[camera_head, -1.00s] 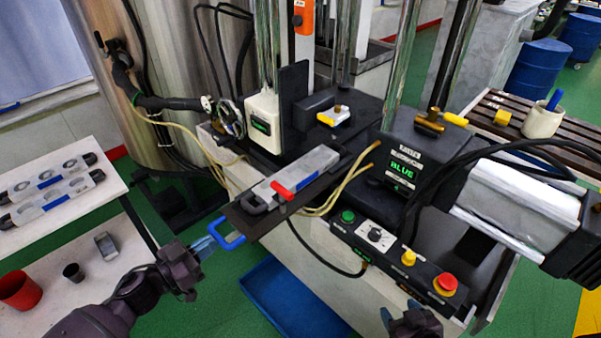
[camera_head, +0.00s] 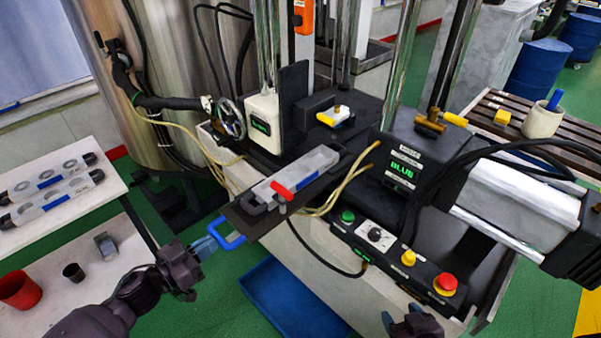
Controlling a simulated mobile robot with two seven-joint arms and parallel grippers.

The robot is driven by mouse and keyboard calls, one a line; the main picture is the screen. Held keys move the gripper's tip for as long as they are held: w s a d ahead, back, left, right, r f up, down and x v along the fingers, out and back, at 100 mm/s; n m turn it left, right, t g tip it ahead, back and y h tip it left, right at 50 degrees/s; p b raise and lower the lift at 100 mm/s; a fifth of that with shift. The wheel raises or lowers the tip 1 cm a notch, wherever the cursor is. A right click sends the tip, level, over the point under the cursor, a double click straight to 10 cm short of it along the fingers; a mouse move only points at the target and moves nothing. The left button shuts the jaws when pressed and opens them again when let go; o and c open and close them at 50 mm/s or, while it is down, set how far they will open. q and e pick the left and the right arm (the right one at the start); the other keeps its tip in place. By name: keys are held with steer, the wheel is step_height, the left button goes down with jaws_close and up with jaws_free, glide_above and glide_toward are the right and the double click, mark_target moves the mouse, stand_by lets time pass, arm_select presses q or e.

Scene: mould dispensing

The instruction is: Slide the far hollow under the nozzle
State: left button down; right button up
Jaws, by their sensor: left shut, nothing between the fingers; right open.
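A grey metal mould (camera_head: 310,167) lies on a dark slide plate (camera_head: 251,222) at the front of the machine. A red clamp lever (camera_head: 281,190) is at its near end. Its hollows are too small to make out clearly. A blue handle (camera_head: 232,243) sticks out at the plate's near left end. My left gripper (camera_head: 207,244) is shut and empty, right beside the handle; I cannot tell whether it touches. My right gripper (camera_head: 413,315) is open at the bottom edge, partly cut off, below the control panel. I cannot clearly pick out the nozzle above the plate.
A control panel (camera_head: 392,252) with buttons and a red emergency stop (camera_head: 445,284) lines the machine's front. A blue tray (camera_head: 292,305) lies below. A white shelf (camera_head: 122,189) at left holds two moulds; a red cup (camera_head: 20,290) stands lower.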

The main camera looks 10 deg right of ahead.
mark_target(220, 237)
steer(key=shift+w+r, duration=0.1)
steer(key=shift+w, duration=0.05)
arm_select(q)
steer(key=x, duration=0.3)
steer(key=shift+w+d, duration=0.15)
steer(key=shift+d, duration=0.1)
arm_select(e)
steer(key=shift+s, duration=0.2)
arm_select(q)
steer(key=shift+w+d, duration=0.3)
steer(key=shift+d, duration=0.1)
arm_select(e)
steer(key=shift+w+r, duration=0.2)
steer(key=shift+w, duration=0.3)
arm_select(q)
steer(key=shift+d, duration=0.1)
arm_select(e)
steer(key=shift+s+f, duration=0.1)
steer(key=shift+s, duration=0.1)
arm_select(q)
steer(key=shift+w+d, duration=0.1)
arm_select(e)
steer(key=shift+s+f, duration=0.1)
steer(key=shift+s, duration=0.2)
arm_select(q)
steer(key=shift+w+d, duration=0.15)
steer(key=shift+d, duration=0.05)
arm_select(e)
steer(key=shift+w+r, duration=0.25)
steer(key=shift+w, duration=0.25)
